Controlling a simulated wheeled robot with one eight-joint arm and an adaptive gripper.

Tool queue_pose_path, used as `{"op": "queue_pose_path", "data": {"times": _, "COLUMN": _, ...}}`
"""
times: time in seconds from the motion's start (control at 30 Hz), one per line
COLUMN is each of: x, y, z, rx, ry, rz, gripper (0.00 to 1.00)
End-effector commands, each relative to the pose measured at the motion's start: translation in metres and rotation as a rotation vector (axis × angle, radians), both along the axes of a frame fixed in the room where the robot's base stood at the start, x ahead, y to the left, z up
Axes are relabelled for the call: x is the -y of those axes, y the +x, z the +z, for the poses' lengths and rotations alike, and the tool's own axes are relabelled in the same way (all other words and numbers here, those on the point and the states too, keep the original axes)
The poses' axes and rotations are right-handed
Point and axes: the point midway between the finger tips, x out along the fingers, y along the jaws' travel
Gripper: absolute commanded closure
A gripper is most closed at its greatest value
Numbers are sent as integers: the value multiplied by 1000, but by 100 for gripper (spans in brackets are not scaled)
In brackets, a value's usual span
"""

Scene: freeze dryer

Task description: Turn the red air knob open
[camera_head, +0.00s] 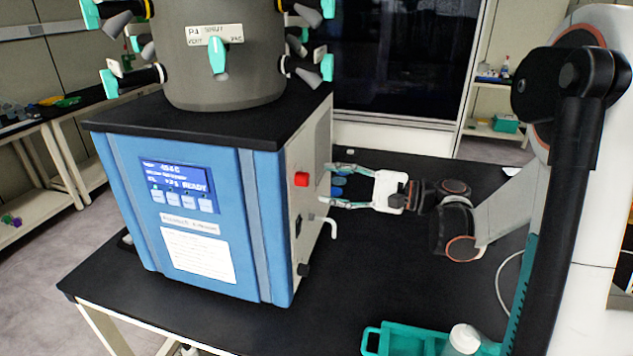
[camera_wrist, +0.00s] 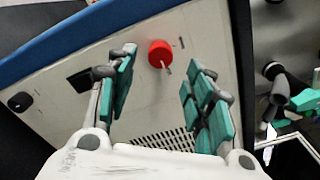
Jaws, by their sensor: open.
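The red air knob (camera_head: 301,179) sticks out from the pale right side panel of the blue freeze dryer (camera_head: 190,215). In the wrist view the red knob (camera_wrist: 159,53) shows ahead of my gripper, between the lines of the two fingers and a little beyond their tips. My gripper (camera_head: 338,186) is open and empty, beside the side panel and to the right of the knob. In the wrist view the teal finger pads of my gripper (camera_wrist: 160,88) stand wide apart. I see no contact with the knob.
A vent grille (camera_wrist: 160,141) lies under the fingers in the wrist view. A teal tray (camera_head: 400,340) stands at the front of the black table (camera_head: 370,275), whose middle is clear.

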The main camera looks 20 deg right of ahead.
Motion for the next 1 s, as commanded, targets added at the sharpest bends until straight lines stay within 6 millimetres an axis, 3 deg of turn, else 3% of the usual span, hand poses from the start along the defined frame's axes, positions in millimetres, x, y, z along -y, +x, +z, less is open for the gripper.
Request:
{"op": "queue_pose_path", "data": {"times": 0.1, "x": 22, "y": -14, "z": 0, "rx": 0, "ry": 0, "rz": -4, "gripper": 52}}
{"op": "queue_pose_path", "data": {"times": 0.33, "x": 46, "y": -31, "z": 0, "rx": 0, "ry": 0, "rz": -1, "gripper": 52}}
{"op": "queue_pose_path", "data": {"times": 1.0, "x": 50, "y": -35, "z": 1, "rx": -1, "ry": -2, "rz": 2, "gripper": 52}}
